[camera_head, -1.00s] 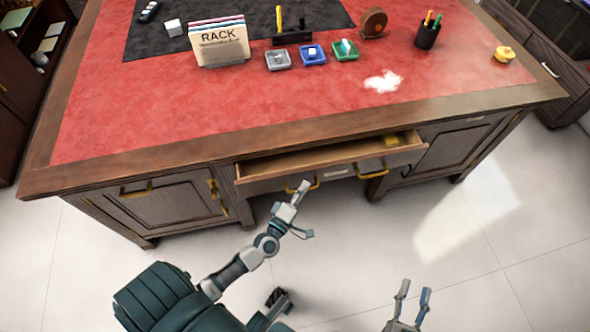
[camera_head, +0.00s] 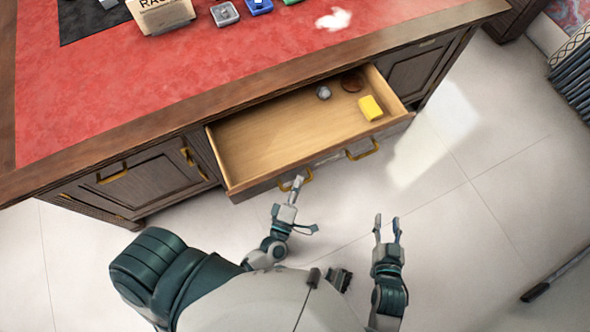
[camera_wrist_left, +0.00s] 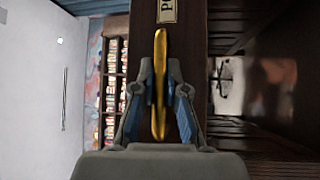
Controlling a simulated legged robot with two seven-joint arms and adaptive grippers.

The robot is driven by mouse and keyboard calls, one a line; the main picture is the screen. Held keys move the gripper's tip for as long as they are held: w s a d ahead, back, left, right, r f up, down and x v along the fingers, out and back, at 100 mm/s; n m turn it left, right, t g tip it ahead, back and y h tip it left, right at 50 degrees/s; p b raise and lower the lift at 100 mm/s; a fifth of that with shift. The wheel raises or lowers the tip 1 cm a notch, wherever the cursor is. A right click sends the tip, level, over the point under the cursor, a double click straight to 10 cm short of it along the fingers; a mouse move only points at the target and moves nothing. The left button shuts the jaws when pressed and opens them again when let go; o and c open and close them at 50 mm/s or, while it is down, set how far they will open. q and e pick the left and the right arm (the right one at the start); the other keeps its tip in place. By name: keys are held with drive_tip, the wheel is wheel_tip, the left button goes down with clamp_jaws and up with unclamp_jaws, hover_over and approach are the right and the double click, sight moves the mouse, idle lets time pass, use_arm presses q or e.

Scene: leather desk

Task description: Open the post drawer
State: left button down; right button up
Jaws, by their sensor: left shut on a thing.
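The post drawer (camera_head: 262,142) is pulled well out from the desk front in the head view, and its wooden inside shows. It holds a yellow block (camera_head: 370,108), a small grey ball (camera_head: 323,92) and a dark round thing (camera_head: 351,82). My left gripper (camera_head: 295,184) is at the left brass handle (camera_head: 308,178) on the drawer front. In the left wrist view the left gripper (camera_wrist_left: 160,100) is shut on the upright-looking brass handle (camera_wrist_left: 160,60), below a partly visible label (camera_wrist_left: 167,11). My right gripper (camera_head: 387,225) is open and empty, away from the drawer above the floor.
The red-topped desk (camera_head: 130,110) fills the upper left. A second brass handle (camera_head: 362,150) is on the drawer front's right part. A closed cabinet door (camera_head: 130,185) is at the left. The pale tiled floor (camera_head: 450,230) at right is mostly clear.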

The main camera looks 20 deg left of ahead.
use_arm(q)
drive_tip(key=shift+s+f, duration=0.1)
drive_tip(key=shift+f, duration=0.2)
drive_tip(key=c, duration=1.3)
unclamp_jaws()
drive_tip(key=shift+o, duration=0.5)
drive_tip(key=shift+r, duration=0.15)
drive_tip(key=s+f, duration=0.1)
drive_tip(key=s, duration=1)
drive_tip(key=shift+s+d+f, duration=0.35)
drive_tip(key=shift+d+f, duration=0.05)
